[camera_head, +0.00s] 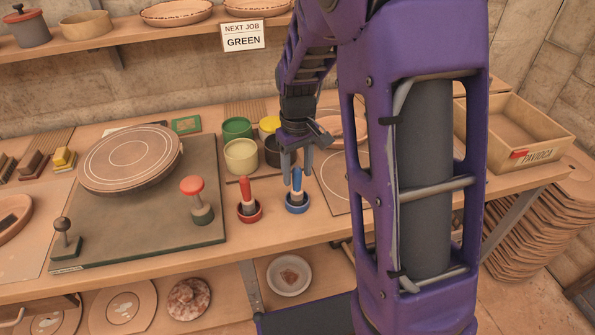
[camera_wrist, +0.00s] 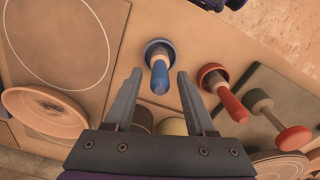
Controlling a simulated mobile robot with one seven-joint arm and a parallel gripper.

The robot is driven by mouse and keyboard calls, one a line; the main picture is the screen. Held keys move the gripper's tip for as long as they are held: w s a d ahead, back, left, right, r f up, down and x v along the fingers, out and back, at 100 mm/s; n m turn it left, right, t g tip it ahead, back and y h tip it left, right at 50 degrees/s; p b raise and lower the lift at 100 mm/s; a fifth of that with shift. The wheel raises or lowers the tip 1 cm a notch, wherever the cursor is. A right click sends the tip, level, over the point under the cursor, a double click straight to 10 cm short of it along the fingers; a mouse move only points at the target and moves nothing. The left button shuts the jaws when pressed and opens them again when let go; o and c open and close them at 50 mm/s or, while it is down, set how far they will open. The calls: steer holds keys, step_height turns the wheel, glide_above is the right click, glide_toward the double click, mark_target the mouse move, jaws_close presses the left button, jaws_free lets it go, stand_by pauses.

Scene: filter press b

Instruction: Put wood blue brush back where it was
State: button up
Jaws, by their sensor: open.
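The blue brush (camera_head: 297,181) stands upright, handle up, in a small blue cup (camera_head: 299,208) on the bench. In the wrist view the blue brush (camera_wrist: 159,78) rises from the blue cup (camera_wrist: 153,45), its handle end pointing toward my gripper. My gripper (camera_head: 297,176) is open above and around the top of the handle in the head view. In the wrist view the handle shows between the two fingertips of my gripper (camera_wrist: 159,73), with gaps on both sides. I see no contact.
A red brush (camera_head: 248,190) in a red cup (camera_head: 250,217) stands just left of the blue one. Yellow, green and dark pots (camera_head: 240,155) crowd behind. A red-knobbed stamp (camera_head: 192,187) and a round disc (camera_head: 130,158) lie further left. A wooden tray (camera_head: 510,130) sits right.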

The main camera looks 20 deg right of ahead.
step_height(320, 180, up, 12)
steer(key=p, duration=0.1)
steer(key=shift+f, duration=0.25)
steer(key=shift+a, duration=0.1)
